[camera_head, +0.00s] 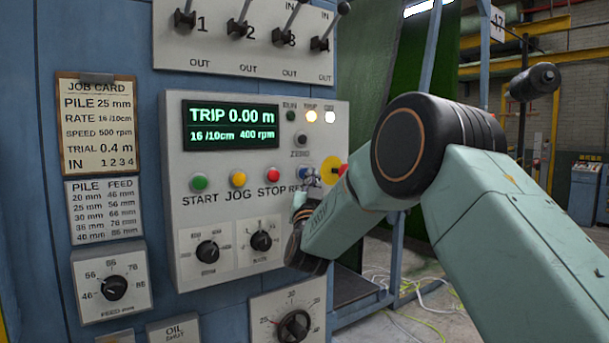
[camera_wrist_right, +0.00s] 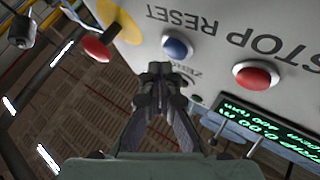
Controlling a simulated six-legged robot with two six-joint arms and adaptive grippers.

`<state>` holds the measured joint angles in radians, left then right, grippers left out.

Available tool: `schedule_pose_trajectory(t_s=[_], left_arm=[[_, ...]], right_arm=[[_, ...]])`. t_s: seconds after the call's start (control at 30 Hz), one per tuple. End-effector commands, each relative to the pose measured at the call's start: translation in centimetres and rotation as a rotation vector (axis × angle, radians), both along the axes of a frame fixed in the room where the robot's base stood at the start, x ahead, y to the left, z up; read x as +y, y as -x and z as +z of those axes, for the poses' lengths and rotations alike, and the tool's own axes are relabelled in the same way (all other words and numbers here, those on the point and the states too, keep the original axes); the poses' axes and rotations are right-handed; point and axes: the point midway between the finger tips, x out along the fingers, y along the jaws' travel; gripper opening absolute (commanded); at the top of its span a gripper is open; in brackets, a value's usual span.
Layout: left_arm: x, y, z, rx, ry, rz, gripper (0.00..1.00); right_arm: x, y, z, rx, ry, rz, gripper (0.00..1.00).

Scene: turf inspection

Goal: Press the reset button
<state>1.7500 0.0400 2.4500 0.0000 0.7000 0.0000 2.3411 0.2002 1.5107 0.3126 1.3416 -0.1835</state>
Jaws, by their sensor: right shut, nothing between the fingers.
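The blue reset button (camera_wrist_right: 177,47) shows clearly in the wrist view, above the printed word RESET on the grey control panel (camera_wrist_right: 215,75). That view is turned roughly upside down. In the head view my right gripper (camera_head: 303,195) covers much of the button and its label. The right gripper also shows in the wrist view (camera_wrist_right: 160,72), fingers shut together and empty. Its tips appear close to the reset button, just below it in the picture; I cannot tell whether they touch. My left gripper is in neither view.
The red stop button (camera_head: 273,174) sits left of reset. A red emergency button (camera_wrist_right: 100,45) on a yellow disc (camera_head: 330,165) sits to the right. The green display (camera_head: 231,124) reads TRIP 0.00 m, and the TRIP lamp (camera_head: 311,115) glows. Knobs sit below.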

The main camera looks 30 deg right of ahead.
Motion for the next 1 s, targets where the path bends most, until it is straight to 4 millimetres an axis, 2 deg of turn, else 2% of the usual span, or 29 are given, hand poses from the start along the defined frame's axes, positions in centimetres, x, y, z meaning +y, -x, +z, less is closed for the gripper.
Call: schedule_pose_trajectory(t_s=[1.0], left_arm=[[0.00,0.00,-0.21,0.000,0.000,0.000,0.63]], right_arm=[[0.20,-0.86,0.07,0.000,0.000,0.000,0.00]])
